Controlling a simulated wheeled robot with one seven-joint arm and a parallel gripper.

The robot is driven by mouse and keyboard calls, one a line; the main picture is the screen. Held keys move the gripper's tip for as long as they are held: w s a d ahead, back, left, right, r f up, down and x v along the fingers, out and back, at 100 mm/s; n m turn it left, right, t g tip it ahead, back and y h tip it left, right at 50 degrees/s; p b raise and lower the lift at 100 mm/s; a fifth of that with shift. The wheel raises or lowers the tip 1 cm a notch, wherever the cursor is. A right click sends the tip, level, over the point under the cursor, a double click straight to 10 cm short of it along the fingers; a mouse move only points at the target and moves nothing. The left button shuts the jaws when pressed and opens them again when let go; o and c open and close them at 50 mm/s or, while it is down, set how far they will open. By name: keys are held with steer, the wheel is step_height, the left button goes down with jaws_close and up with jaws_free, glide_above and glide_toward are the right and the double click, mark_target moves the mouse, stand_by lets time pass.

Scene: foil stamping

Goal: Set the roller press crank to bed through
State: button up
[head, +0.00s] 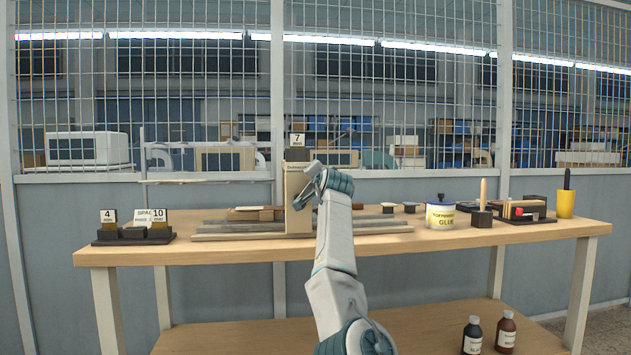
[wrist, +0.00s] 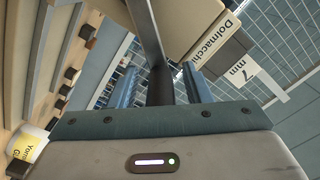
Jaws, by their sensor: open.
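The roller press (head: 297,210) is a cream upright housing on the bench, with a "7 mm" card on top. Its lettered cream side (wrist: 190,20) shows at the top of the wrist view. My gripper (head: 309,183) is at the front of the press and hides part of it. In the wrist view my gripper (wrist: 160,75) has its two fingers apart. A dark grey bar, apparently the crank (wrist: 147,30), runs down between them and ends in a dark grip. I cannot tell whether a finger touches it. The crank's setting cannot be read.
The press's long grey bed (head: 240,235) lies along the wooden bench (head: 500,235). Number cards on black holders (head: 135,234) stand left. A glue tin (head: 440,214), a dark block with a wooden handle and a yellow cup (head: 566,204) stand right. A mesh partition is behind.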

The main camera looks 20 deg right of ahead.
steer(key=shift+b+v, duration=1.05)
steer(key=shift+b, duration=0.45)
steer(key=b+v, duration=0.5)
steer(key=v, duration=0.6)
steer(key=shift+s, duration=0.35)
steer(key=shift+a, duration=0.1)
